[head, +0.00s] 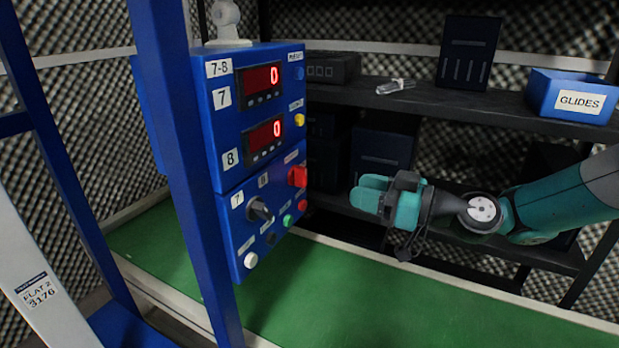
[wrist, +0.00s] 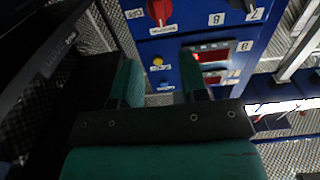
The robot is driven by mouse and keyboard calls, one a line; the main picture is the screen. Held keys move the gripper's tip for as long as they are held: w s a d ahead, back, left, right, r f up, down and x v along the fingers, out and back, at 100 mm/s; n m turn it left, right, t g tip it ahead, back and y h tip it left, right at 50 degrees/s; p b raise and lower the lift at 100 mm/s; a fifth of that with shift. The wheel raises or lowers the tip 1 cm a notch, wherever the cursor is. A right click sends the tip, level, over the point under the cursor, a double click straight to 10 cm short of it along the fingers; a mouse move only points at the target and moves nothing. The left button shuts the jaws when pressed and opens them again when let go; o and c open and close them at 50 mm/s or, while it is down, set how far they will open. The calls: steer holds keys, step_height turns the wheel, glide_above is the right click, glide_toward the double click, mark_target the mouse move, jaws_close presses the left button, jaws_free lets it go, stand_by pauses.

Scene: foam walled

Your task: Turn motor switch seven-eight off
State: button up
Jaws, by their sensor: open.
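The blue control panel (head: 221,117) labelled 7-8 stands left of centre in the head view. A red rotary switch (head: 297,176) sits near its right edge; its label is too small to read, so I cannot confirm it is the motor switch. The red switch also shows at the top of the wrist view (wrist: 159,10). A black knob (head: 258,209) sits lower left under the labels 7 and 8. My gripper (head: 362,192) is open and empty, to the right of the panel and apart from it. Its two fingers frame the yellow button (wrist: 158,61) in the wrist view.
Two lit red displays (head: 262,78) read 0. Green (head: 287,220), red (head: 303,205) and white (head: 250,260) buttons sit low on the panel. A blue frame post (head: 180,140) stands at left. Dark shelves (head: 430,103) with a blue GLIDES bin (head: 572,97) lie behind my arm.

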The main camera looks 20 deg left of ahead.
mark_target(305, 177)
steer(key=a, duration=1.1)
steer(key=shift+w+a+p, duration=0.2)
steer(key=shift+w+p, duration=0.1)
steer(key=shift+w, duration=0.1)
jaws_close()
